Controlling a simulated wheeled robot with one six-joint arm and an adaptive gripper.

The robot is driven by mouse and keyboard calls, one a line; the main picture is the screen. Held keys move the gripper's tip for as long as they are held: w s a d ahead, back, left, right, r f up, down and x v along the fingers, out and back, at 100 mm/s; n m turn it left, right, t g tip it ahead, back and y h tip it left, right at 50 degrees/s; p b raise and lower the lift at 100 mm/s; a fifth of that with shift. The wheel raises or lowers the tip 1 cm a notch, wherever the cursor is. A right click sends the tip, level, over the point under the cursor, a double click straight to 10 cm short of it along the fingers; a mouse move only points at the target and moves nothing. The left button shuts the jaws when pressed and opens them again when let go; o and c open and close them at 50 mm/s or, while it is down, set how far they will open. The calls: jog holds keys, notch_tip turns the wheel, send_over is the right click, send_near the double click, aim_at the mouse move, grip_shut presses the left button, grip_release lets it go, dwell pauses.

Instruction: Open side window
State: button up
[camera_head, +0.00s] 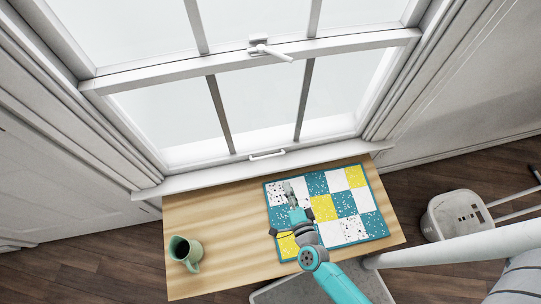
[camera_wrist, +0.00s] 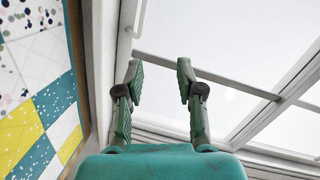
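The white-framed window (camera_head: 255,105) fills the back wall in the head view. Its lower sash sits down close to the sill, with no gap that I can see. A white latch with a lever (camera_head: 268,49) is on the middle rail, and a small white pull handle (camera_head: 267,155) is on the bottom rail. My gripper (camera_head: 288,188) is over the quilt, in front of and apart from the pull handle. In the wrist view my gripper (camera_wrist: 160,66) is open and empty, with window glass (camera_wrist: 225,50) behind it. A white bar, perhaps the handle, (camera_wrist: 139,17) shows beyond the left finger.
The wooden cabinet top (camera_head: 225,225) lies below the window. A patchwork quilt (camera_head: 330,207) lies on its right part, and a green pitcher (camera_head: 185,252) stands at its left. The cabinet top between pitcher and quilt is clear.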

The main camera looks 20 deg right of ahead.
aim_at(270, 156)
jog(key=w+f+m, duration=0.1)
jog(key=w+f, duration=0.1)
jog(key=w, duration=0.4)
jog(key=w+f+m, duration=0.1)
jog(key=w+f, duration=0.1)
jog(key=w, duration=0.3)
jog(key=w+f+m, duration=0.2)
jog(key=w, duration=0.4)
jog(key=shift+w+d+f+g+h, duration=0.2)
jog(key=shift+w+d+g+h, duration=0.1)
jog(key=shift+h, duration=0.1)
jog(key=shift+c, duration=0.2)
grip_shut()
